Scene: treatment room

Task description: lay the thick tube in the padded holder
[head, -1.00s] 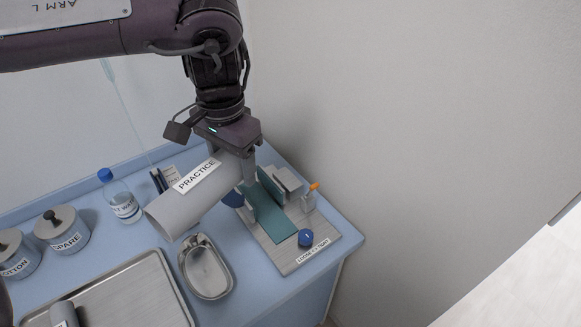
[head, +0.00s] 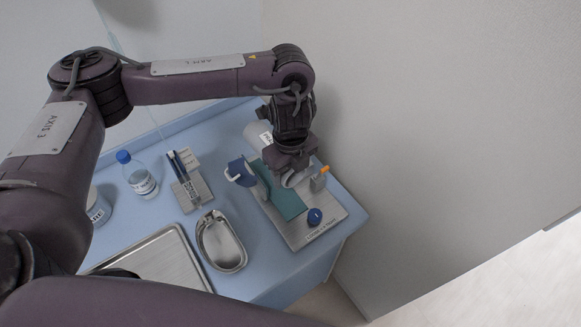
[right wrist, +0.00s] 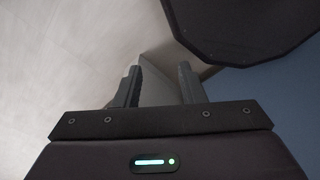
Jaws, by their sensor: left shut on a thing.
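The thick grey tube (head: 256,134) with a white label is in the head view at the back of the padded holder. My left gripper (head: 287,172) is shut on it above the holder and hides most of it. The padded holder (head: 327,228) is a grey base plate with teal pads, a blue curved piece on its left and a blue knob at the front. I cannot tell whether the tube touches the pads. My right gripper (right wrist: 159,88) shows in the right wrist view, its fingers apart with nothing between them.
A steel kidney dish (head: 221,243) and a metal tray (head: 160,268) lie left of the holder. A small rack (head: 190,181) and a water bottle (head: 138,176) stand behind them. An orange-tipped piece (head: 320,180) rises at the holder's right. A wall borders the blue counter.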

